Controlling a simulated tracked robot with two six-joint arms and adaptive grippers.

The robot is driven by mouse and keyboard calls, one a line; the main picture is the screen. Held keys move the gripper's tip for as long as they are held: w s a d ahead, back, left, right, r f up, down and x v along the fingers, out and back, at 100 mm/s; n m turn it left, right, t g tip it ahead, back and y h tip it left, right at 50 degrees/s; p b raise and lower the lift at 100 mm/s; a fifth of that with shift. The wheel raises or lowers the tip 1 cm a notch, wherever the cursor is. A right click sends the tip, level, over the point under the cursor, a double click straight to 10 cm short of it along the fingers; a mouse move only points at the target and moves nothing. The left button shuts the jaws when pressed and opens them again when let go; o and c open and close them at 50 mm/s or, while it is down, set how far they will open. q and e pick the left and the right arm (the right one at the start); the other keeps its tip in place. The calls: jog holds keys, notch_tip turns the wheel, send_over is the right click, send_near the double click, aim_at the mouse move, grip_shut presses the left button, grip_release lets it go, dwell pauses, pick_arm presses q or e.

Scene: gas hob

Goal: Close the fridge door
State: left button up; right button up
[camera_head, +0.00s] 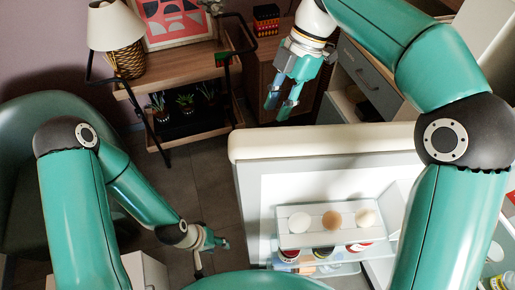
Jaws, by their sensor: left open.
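The fridge door (330,145) stands open in the head view, right of centre, with its pale top edge and inner side showing. Its inner shelf holds eggs (333,219), with jars and bottles (323,253) lower down. My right gripper (279,106) hangs above and beyond the door's top edge, fingers pointing down and spread apart, empty. My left gripper (212,257) is low, to the left of the door and apart from it, open and empty. Part of the fridge interior (497,262) shows at the lower right, partly hidden by my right arm.
A wooden trolley (180,68) with a lamp (122,38), a framed picture (175,18) and small plants stands at the back left. A green chair (22,130) is at the left. Cabinets with drawers (365,75) stand behind the door. Dark floor is free left of the door.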

jog(key=x, duration=1.4)
jog(key=shift+a, duration=0.1)
grip_shut()
